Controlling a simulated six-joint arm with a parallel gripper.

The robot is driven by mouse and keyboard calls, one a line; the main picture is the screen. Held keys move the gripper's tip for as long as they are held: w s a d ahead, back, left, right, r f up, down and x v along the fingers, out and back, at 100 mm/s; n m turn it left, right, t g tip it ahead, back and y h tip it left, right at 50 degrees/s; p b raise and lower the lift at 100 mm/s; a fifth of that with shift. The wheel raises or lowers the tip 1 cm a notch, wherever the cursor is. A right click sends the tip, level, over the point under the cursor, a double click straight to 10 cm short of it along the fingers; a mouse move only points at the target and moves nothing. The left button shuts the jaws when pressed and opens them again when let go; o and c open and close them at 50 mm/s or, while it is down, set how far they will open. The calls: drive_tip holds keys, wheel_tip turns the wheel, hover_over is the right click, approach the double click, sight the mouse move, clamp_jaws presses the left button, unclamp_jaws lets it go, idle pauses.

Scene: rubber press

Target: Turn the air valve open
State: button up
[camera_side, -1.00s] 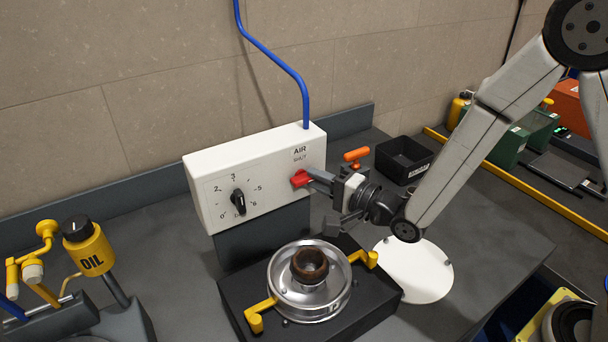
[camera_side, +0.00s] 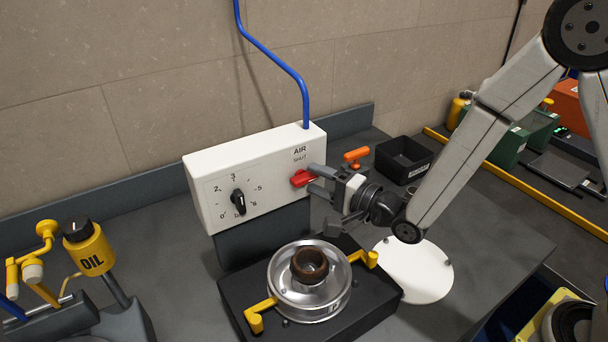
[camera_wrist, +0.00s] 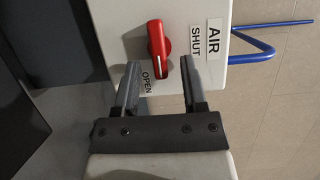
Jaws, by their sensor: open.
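The red valve handle (camera_side: 302,178) is on the right part of the white control box's front, below the AIR and SHUT labels. In the wrist view the red handle (camera_wrist: 158,44) stands lengthwise in the picture, and its white line runs toward the OPEN label (camera_wrist: 149,80). My gripper (camera_side: 320,180) is just to the right of the handle in the side view. In the wrist view my gripper (camera_wrist: 161,68) is open, with one finger on either side below the handle. The fingers look apart from the handle and hold nothing.
The white box (camera_side: 215,200) also carries a black dial (camera_side: 239,202), and a blue hose (camera_side: 300,90) rises from its top. A metal mould (camera_side: 310,300) with yellow handles sits below on a black base. An orange-handled tool (camera_side: 356,154) and a black bin (camera_side: 404,158) are behind my gripper.

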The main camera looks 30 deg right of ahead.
drive_tip(key=shift+v, duration=0.85)
wheel_tip(320, 180, up, 7)
drive_tip(key=s+d, duration=0.1)
drive_tip(key=s, duration=0.1)
drive_tip(key=shift+s, duration=0.4)
drive_tip(key=shift+d, duration=0.1)
drive_tip(key=s+d+f+n+g+h, duration=0.2)
drive_tip(key=d+f+n+g+h, duration=0.35)
drive_tip(key=d+f, duration=0.2)
drive_tip(key=s+d+f+n+g+h, duration=0.1)
drive_tip(key=s+d+f+n+g, duration=0.4)
drive_tip(key=s, duration=0.5)
drive_tip(key=d+n+g, duration=0.2)
drive_tip(key=n+g, duration=0.1)
drive_tip(key=shift+s+f, duration=0.2)
drive_tip(key=shift+f, duration=0.05)
